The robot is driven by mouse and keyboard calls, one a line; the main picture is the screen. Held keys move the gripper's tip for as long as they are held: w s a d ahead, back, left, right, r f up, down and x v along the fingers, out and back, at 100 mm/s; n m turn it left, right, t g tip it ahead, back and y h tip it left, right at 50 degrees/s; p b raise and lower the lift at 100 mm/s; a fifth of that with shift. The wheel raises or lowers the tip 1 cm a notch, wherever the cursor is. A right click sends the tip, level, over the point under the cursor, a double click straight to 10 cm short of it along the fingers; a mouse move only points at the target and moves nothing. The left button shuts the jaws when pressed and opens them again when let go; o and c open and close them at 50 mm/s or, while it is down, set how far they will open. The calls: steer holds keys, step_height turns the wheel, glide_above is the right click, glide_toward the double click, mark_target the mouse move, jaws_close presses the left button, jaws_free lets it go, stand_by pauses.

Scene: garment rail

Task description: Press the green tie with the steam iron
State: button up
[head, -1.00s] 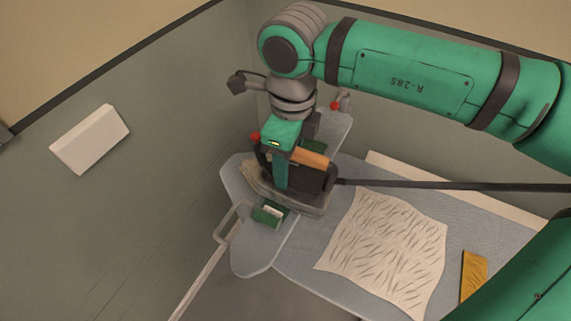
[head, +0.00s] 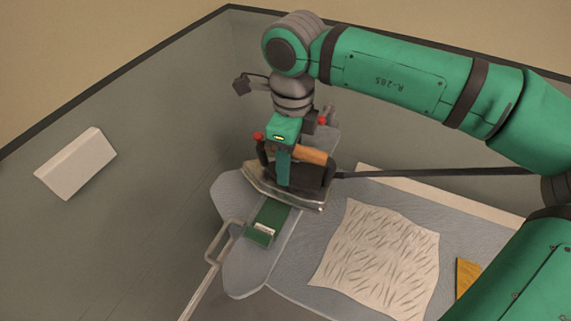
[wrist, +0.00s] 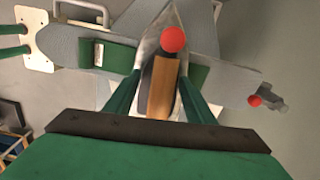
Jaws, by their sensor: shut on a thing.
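My gripper (head: 285,160) is shut on the steam iron (head: 310,198), by its wooden handle (wrist: 161,88). The iron has a dark body and a pale metal base. The green tie (head: 270,215) lies along a narrow grey board, with a white patch (head: 264,229) near its near end. The iron is over the middle of the tie and hides it; I cannot tell whether its base touches the cloth. In the wrist view, the tie (wrist: 120,57) shows on both sides of the iron.
The narrow grey board (head: 245,275) stands beside a wider pale surface with a wrinkled cream cloth (head: 375,255). A mustard cloth (head: 467,276) lies at the right. A metal frame (head: 215,250) sticks out at the left. A white box (head: 76,163) is on the wall.

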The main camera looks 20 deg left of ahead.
steer(key=shift+w, duration=2.2)
steer(key=shift+w+d, duration=0.1)
steer(key=shift+w+r, duration=0.1)
steer(key=shift+w, duration=1.7)
steer(key=shift+r, duration=0.1)
step_height(320, 180, up, 7)
